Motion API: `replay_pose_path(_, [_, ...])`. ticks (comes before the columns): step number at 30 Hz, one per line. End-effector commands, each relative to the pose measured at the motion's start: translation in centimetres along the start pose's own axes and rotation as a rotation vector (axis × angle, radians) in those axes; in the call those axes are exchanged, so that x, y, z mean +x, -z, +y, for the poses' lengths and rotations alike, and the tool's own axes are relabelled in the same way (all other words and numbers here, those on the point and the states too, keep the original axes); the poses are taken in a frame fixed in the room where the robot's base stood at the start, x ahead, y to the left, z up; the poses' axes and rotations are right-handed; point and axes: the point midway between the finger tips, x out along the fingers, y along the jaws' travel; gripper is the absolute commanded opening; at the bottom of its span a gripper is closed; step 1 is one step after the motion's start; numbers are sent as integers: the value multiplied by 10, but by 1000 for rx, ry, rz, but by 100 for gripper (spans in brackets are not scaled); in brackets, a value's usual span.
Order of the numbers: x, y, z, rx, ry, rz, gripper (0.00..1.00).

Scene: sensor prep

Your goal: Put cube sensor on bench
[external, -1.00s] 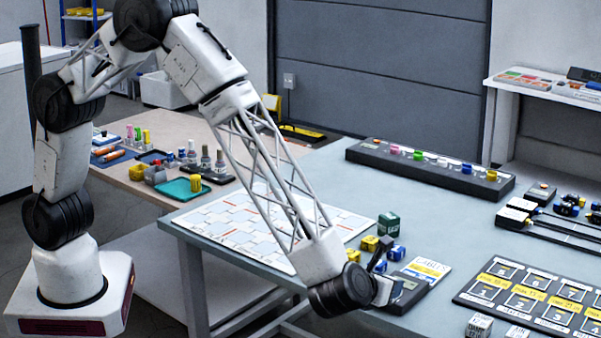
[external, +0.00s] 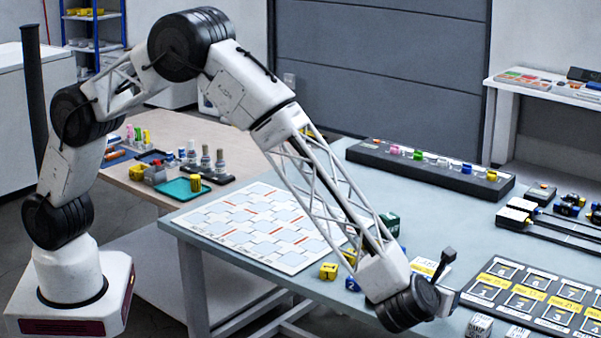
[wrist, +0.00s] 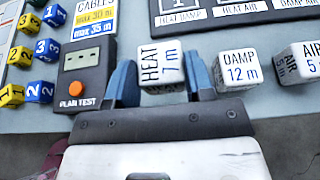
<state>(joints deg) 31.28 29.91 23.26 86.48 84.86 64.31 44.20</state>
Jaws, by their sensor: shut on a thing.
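A white cube (wrist: 162,65) lettered "HEAT 7 m" sits between the two blue fingers of my gripper (wrist: 161,82) in the wrist view. The fingers are shut on its sides. In the external view my gripper (external: 446,297) is low over the front right part of the bench (external: 420,225), left of two other white cubes. I cannot tell whether the held cube touches the bench. A "DAMP 12 m" cube (wrist: 237,70) stands just right of my gripper, and an "AIR" cube (wrist: 296,63) is further right.
Blue and yellow numbered cubes (wrist: 40,91) are further left. A black labelled board (external: 535,300) is at right. The bench's front edge is close.

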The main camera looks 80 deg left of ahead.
Motion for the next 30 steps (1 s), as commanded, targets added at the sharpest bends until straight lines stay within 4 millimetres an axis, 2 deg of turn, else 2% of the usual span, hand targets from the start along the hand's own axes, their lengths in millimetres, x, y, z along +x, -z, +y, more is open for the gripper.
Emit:
replay_pose_path(13, [2, 2, -2, 1, 0, 0, 24])
replay_pose_path(24, [14, 31, -2, 2, 0, 0, 24])
replay_pose_path(30, [15, 32, -2, 1, 0, 0, 24])
